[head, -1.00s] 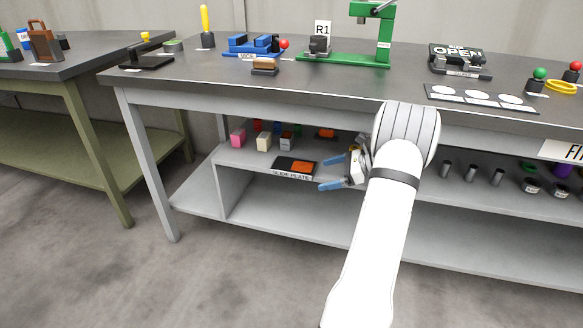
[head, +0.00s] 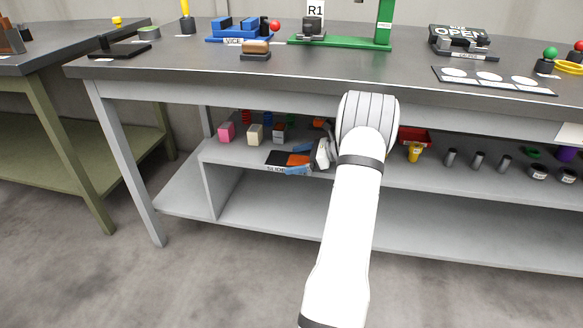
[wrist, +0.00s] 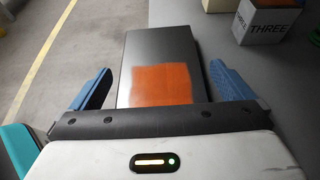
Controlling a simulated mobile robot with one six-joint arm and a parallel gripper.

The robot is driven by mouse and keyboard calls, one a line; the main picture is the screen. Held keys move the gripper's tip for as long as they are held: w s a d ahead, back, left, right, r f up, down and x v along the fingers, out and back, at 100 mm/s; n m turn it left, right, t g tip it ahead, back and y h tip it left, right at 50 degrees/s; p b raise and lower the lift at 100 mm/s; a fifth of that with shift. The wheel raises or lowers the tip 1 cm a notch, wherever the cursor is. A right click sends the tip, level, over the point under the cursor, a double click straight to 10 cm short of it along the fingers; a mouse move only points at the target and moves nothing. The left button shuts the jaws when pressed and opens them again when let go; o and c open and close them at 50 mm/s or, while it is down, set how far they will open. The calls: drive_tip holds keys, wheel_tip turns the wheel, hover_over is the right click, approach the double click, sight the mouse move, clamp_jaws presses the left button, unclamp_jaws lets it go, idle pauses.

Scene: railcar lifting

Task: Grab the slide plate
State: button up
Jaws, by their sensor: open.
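The slide plate (wrist: 155,52) is a flat dark plate with an orange patch, lying on the upper shelf under the workbench. In the wrist view it lies between the two blue fingers of my gripper (wrist: 160,88), with a gap showing on each side. In the head view my gripper (head: 300,158) is at the shelf with its fingers over the slide plate (head: 279,156), hiding part of it and of its label. My gripper is open. I cannot tell how high the fingers are above the shelf.
A block marked THREE (wrist: 268,20) stands to the right of the plate in the wrist view. Pink (head: 227,132) and cream (head: 255,135) blocks stand behind it on the shelf (head: 218,154). The bench top (head: 180,68) overhangs the shelf.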

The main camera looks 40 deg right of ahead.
drive_tip(key=shift+w+a+f, duration=0.2)
drive_tip(key=shift+w+a, duration=0.2)
drive_tip(key=shift+c, duration=0.2)
drive_tip(key=c, duration=1.1)
